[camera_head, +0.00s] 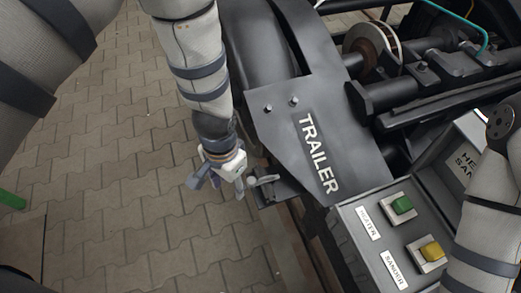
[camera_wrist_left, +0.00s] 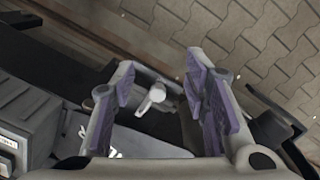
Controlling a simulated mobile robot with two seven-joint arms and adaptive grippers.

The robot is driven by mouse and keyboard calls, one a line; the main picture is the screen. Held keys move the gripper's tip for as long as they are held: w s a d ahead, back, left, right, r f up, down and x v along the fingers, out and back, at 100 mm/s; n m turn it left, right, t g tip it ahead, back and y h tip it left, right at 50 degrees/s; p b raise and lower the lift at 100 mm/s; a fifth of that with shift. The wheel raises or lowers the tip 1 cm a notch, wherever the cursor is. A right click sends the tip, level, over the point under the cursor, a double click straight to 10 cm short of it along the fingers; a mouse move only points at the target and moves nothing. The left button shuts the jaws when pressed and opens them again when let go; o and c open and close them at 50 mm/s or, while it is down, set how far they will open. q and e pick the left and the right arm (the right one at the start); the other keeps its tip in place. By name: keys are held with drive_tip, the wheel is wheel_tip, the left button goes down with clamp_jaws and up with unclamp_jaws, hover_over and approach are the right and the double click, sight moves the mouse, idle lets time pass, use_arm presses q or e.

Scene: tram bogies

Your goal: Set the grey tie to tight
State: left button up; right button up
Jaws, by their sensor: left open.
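The grey tie (camera_head: 263,181) is a small light-grey lever at the edge of the dark bogie, beside the plate marked TRAILER. In the left wrist view the tie (camera_wrist_left: 152,99) shows as a pale knob and stem. It lies between my fingers in the picture, with no clear contact. My left gripper (camera_head: 216,181) hangs just left of the tie in the head view. Its purple-padded fingers are spread apart in the left wrist view (camera_wrist_left: 160,88) and hold nothing. My right arm shows at the right edge, but its gripper is out of view.
The TRAILER plate (camera_head: 318,150) rises right of the tie. A control box (camera_head: 378,228) below it carries a green switch (camera_head: 402,204) labelled HEATER and a yellow switch (camera_head: 432,252) labelled SANDER. Open paving (camera_head: 120,190) lies to the left. A brake disc (camera_head: 372,50) sits farther back.

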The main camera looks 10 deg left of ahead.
use_arm(q)
wheel_tip(320, 180, up, 5)
drive_tip(key=m, duration=0.2)
hover_over(251, 180)
drive_tip(key=shift+t, duration=0.3)
wheel_tip(251, 180, down, 12)
drive_tip(key=shift+d+r+b, duration=0.1)
drive_tip(key=shift+b, duration=1.05)
use_arm(e)
drive_tip(key=shift+g, duration=0.5)
drive_tip(key=s+f, duration=0.3)
drive_tip(key=shift+s, duration=0.3)
use_arm(q)
clamp_jaws()
